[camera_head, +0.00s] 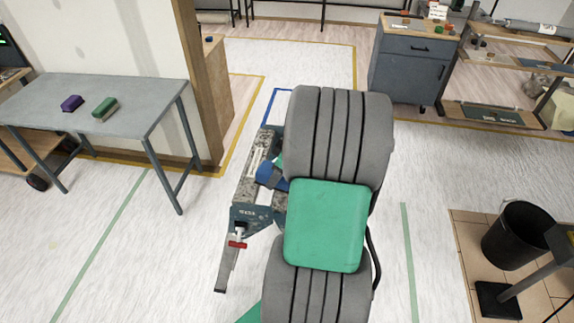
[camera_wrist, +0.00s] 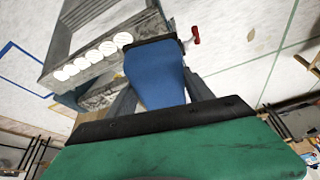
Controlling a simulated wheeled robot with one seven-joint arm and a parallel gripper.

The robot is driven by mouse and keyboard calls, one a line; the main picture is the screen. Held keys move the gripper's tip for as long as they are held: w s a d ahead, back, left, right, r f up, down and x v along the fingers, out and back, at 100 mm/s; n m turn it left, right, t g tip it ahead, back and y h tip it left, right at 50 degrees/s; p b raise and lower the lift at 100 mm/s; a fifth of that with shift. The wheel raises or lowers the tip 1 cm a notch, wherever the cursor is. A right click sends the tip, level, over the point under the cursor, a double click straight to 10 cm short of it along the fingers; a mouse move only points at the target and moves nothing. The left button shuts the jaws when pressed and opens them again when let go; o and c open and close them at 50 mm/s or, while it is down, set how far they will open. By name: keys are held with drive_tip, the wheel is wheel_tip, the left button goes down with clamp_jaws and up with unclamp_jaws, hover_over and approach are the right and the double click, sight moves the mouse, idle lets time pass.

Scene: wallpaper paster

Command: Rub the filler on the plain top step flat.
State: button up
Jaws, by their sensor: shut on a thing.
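My gripper (camera_wrist: 160,88) is shut on a blue tool (camera_wrist: 155,72) with a dark far edge. The tool also shows in the head view (camera_head: 268,174), left of my arm, over the steps. In the head view a white filler strip (camera_head: 256,162) lies on the speckled surface (camera_head: 246,188). My arm hides the right part of the steps and the fingertips there.
A grey table (camera_head: 140,95) at left holds a purple block (camera_head: 72,103) and a green block (camera_head: 105,108). A black bucket (camera_head: 517,236) stands at right. Floor is open left of the steps.

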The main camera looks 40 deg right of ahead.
drive_tip(key=shift+s+d+f, duration=0.2)
drive_tip(key=shift+s+d, duration=0.25)
drive_tip(key=shift+d, duration=0.15)
drive_tip(key=shift+s+d+f, duration=0.2)
drive_tip(key=shift+s+d, duration=0.2)
drive_tip(key=shift+d, duration=0.15)
drive_tip(key=shift+n, duration=0.3)
drive_tip(key=shift+f, duration=0.1)
drive_tip(key=shift+s+d+b, duration=0.15)
drive_tip(key=shift+s+b, duration=0.05)
drive_tip(key=shift+b, duration=0.1)
wheel_tip(320, 180, down, 6)
drive_tip(key=b, duration=0.5)
drive_tip(key=shift+f, duration=0.2)
